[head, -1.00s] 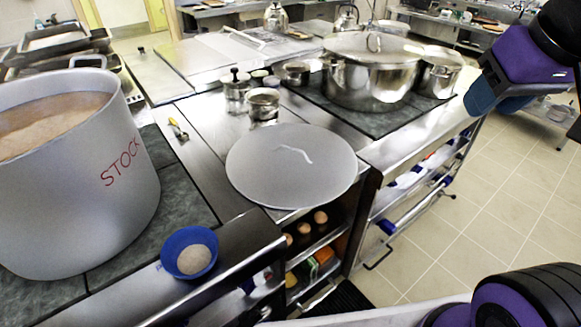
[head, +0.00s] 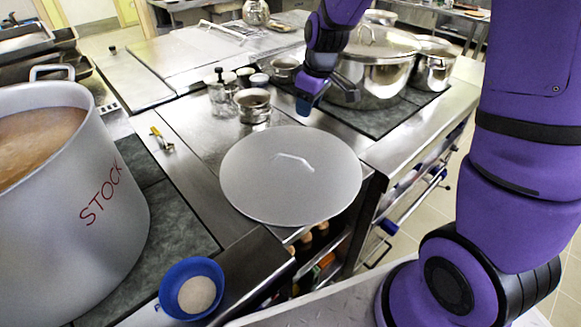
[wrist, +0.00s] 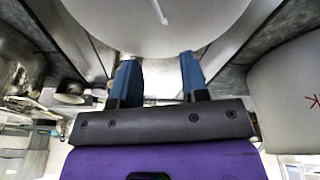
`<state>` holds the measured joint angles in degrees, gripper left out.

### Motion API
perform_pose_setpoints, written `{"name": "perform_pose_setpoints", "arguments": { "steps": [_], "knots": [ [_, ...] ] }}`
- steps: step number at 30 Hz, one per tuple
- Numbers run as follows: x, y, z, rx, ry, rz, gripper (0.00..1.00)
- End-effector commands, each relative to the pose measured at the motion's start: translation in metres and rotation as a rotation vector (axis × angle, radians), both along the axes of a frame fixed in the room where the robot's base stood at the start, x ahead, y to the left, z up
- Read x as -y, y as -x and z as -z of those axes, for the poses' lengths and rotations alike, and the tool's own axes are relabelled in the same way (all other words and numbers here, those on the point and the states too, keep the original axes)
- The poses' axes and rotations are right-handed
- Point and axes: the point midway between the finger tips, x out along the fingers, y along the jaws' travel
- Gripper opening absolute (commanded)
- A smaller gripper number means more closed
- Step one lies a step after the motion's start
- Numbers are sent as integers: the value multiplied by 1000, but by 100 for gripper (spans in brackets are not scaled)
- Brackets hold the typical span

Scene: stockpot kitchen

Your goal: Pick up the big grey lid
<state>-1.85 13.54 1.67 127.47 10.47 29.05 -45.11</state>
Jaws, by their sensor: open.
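The big grey lid (head: 262,190) is a wide flat disc lying on the steel counter in the middle of the head view. A thin pale handle (head: 294,160) stands at its centre. In the wrist view the lid (wrist: 130,30) fills the top middle, with part of its handle (wrist: 159,12) at the upper edge. My gripper (head: 328,98) is beyond the lid's far right side, above the counter and apart from the lid. In the wrist view the two blue fingers of my gripper (wrist: 160,75) are spread, with nothing between them.
A large stockpot (head: 60,215) marked STOCK stands at the left, and a blue bowl (head: 192,268) sits near the front edge. Steel pots (head: 378,72) stand close behind my gripper. Small jars (head: 253,108) stand behind the lid. A yellow-handled tool (head: 160,138) lies left of it.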

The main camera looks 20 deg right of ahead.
Motion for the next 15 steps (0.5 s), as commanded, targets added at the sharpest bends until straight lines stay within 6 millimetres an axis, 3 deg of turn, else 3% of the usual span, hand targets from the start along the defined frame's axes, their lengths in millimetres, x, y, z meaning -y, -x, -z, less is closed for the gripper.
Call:
{"name": "perform_pose_setpoints", "arguments": {
  "steps": [1, 6, 9, 15],
  "knots": [
    [-2, -8, 21, -18, 3, -27, 41],
    [-7, -28, 70, -43, 10, -111, 41],
    [-9, -34, 90, -53, 13, -143, 41],
    [-11, -40, 112, -59, 15, -170, 41]
  ]
}}
